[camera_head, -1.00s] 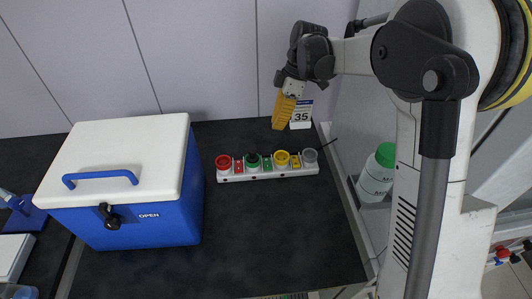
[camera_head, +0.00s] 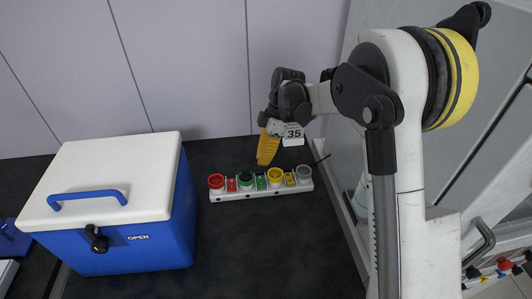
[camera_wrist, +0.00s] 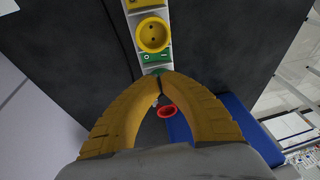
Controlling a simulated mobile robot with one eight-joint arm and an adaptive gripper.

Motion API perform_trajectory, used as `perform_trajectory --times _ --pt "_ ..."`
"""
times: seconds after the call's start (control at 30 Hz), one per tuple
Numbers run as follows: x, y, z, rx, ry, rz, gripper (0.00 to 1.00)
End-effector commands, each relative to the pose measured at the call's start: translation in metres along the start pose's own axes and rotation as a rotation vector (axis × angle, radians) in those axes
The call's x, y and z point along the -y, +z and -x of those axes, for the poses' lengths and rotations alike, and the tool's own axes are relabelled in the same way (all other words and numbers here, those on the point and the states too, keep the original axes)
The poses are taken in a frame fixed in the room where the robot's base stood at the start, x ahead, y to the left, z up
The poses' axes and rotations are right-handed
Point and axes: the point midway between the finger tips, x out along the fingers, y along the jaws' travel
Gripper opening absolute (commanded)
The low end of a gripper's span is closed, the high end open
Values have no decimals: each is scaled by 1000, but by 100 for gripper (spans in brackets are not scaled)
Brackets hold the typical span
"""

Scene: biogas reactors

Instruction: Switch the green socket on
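The white socket strip (camera_head: 262,191) lies on the dark worktop. It carries a red socket (camera_head: 216,181), the green socket (camera_head: 246,179), a yellow socket (camera_head: 275,175) and a grey socket (camera_head: 304,173), with small coloured switches between them. The green switch (camera_head: 261,182) is right of the green socket; it also shows in the wrist view (camera_wrist: 156,57), just beyond my fingertips. The green socket is mostly hidden by my fingers there. My gripper (camera_head: 264,163) points down above and behind the strip, apparently clear of it. Its yellow fingertips (camera_wrist: 160,74) meet, with nothing visible held between them.
A blue cooler box (camera_head: 135,258) with a white lid stands left of the strip. A card marked 35 (camera_head: 293,133) is behind the strip near my gripper. The wall panels (camera_head: 190,70) close off the back. The worktop in front of the strip is clear.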

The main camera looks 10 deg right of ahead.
Motion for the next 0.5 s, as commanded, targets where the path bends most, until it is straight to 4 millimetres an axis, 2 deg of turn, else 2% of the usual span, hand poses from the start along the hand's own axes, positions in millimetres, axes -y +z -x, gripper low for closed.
perform_trajectory --times 0.03,0.2,0.33,0.5 --pt "0 0 -15 0 0 1 0" --pt "2 3 -47 0 1 0 0" --pt "6 8 -62 0 1 0 0" --pt "9 11 -71 0 0 0 0"
